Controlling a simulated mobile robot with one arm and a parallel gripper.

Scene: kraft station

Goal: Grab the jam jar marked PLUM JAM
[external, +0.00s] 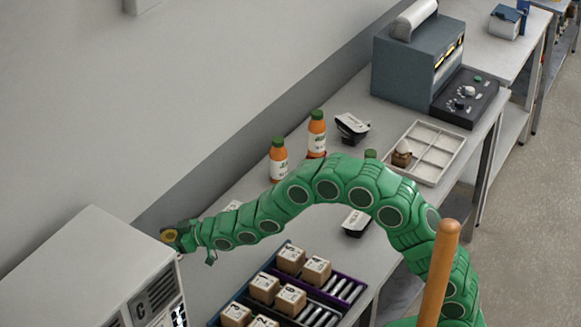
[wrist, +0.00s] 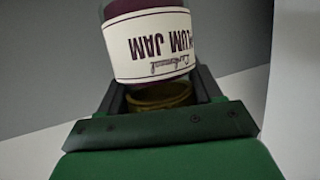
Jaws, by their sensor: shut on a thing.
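The jam jar (wrist: 150,45) shows large in the wrist view, with a cream label whose upside-down text reads PLUM JAM. Most of the jar is hidden or too small to tell in that view.
Orange bottles (external: 278,160), a crate of numbered boxes (external: 292,284), a white divided tray (external: 432,150) and a dark grey machine (external: 412,68) stand along the bench. The wall (external: 130,120) is close behind.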

